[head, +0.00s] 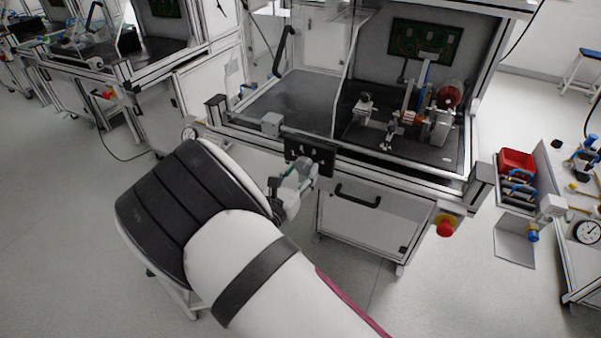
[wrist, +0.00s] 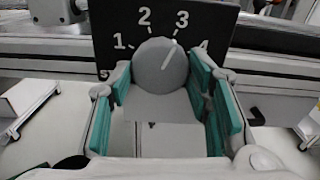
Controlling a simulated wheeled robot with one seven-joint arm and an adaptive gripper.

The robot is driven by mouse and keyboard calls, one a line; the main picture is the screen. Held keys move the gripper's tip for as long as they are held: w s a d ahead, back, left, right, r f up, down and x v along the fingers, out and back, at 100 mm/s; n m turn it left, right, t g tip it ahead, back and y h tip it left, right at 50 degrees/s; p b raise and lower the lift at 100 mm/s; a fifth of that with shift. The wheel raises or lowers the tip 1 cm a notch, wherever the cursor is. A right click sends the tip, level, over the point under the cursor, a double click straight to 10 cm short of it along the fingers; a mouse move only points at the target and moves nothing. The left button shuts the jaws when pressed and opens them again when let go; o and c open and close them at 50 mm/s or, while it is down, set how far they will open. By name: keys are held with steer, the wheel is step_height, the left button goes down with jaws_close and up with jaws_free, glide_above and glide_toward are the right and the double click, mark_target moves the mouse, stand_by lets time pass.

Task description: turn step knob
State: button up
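The step knob (wrist: 160,66) is a round grey knob with a white pointer line tilted up and right, towards the 3. It is on a black panel (wrist: 104,30) with white numbers; 1, 2 and 3 show clearly, while others are partly hidden. My gripper (wrist: 160,75) has its teal-padded fingers on the left and right of the knob. The fingertips are very close to its sides; I cannot tell if they touch.
The panel is on the front rail of a test bench (head: 440,170). A drawer handle (head: 357,196) is below it and a red emergency button (head: 445,228) is at lower right. A side table with a red bin (head: 517,162) stands right.

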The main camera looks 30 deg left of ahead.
steer(key=c, duration=0.3)
steer(key=shift+n, duration=0.4)
steer(key=n+p, duration=0.1)
steer(key=n, duration=0.2)
steer(key=shift+n, duration=0.3)
steer(key=n+p, duration=0.1)
steer(key=n, duration=0.3)
steer(key=shift+r+n, duration=0.1)
steer(key=shift+n, duration=0.3)
steer(key=n+p, duration=0.1)
steer(key=n, duration=0.3)
steer(key=shift+d, duration=0.1)
steer(key=shift+n+p, duration=0.4)
steer(key=shift+n, duration=2)
